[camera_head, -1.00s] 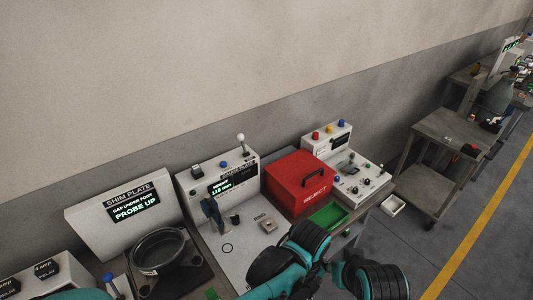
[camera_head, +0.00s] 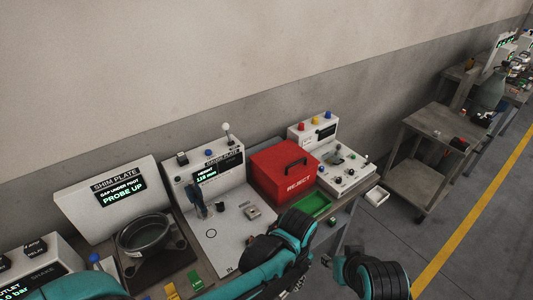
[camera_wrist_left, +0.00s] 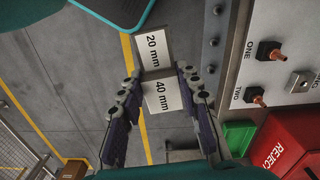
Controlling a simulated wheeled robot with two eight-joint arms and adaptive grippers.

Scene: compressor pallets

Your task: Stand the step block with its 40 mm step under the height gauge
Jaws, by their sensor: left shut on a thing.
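In the left wrist view my left gripper (camera_wrist_left: 160,80) is shut on the step block (camera_wrist_left: 160,92), a pale block with faces marked "20 mm" and "40 mm". The 40 mm part lies between the fingers; the 20 mm part extends beyond them. Grey floor shows behind the block. In the head view my left arm covers the block, and its fingers are not clear. The height gauge (camera_head: 205,175) is a white console with a lit display, and a dark blue probe (camera_head: 196,196) hangs in front over a white plate (camera_head: 222,232). My right gripper is not identifiable.
A red reject box (camera_head: 284,172) and green tray (camera_head: 314,204) stand right of the gauge, with a switch panel (camera_head: 347,172) beyond. A shim plate station (camera_head: 118,195) with a dark round housing (camera_head: 145,235) is at left. A cart (camera_head: 438,135) stands apart on the right.

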